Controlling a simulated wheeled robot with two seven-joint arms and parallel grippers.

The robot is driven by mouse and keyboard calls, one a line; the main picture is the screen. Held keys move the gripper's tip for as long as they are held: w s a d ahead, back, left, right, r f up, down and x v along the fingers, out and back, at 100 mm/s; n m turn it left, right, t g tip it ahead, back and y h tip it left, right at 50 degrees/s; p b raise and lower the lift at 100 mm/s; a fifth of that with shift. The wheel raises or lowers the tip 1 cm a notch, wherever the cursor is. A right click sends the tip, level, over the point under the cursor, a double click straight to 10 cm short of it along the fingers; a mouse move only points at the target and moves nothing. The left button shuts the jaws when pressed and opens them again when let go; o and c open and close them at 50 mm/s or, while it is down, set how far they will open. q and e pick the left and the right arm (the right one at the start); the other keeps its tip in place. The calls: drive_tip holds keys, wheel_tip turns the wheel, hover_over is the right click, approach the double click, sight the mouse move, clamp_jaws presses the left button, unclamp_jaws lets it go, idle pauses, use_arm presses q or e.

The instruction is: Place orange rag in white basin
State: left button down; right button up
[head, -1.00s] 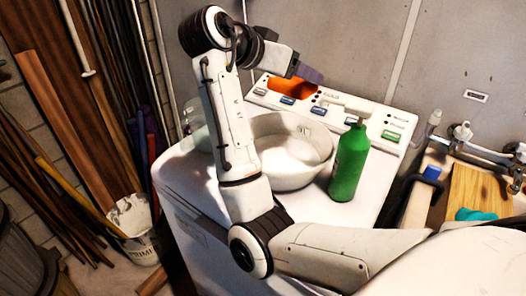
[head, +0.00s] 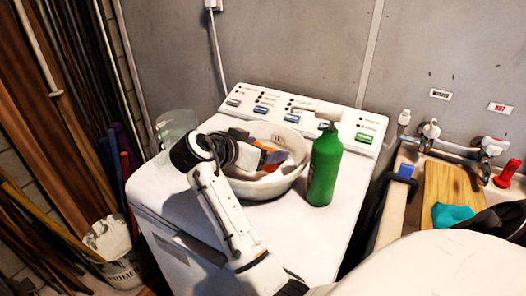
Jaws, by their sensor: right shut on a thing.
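The white basin (head: 286,184) stands on top of the white washing machine. My right gripper (head: 278,158) is down inside the basin's opening, at its left and middle part. It is shut on the orange rag (head: 273,152), of which only a small orange patch shows beside the fingers. The rest of the rag is hidden by the gripper, and I cannot tell whether it touches the basin's bottom. My left gripper is not in view.
A green bottle (head: 324,166) stands close to the basin's right side. A clear container (head: 176,128) stands behind my arm at the left. The washer's control panel (head: 305,112) rises behind. A sink with taps (head: 430,131) and a wooden board (head: 452,187) is at the right.

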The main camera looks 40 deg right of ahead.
drive_tip(key=shift+f, duration=0.6)
drive_tip(key=shift+f, duration=0.25)
drive_tip(key=o, duration=1.1)
drive_tip(key=shift+r, duration=0.1)
drive_tip(key=shift+c, duration=0.2)
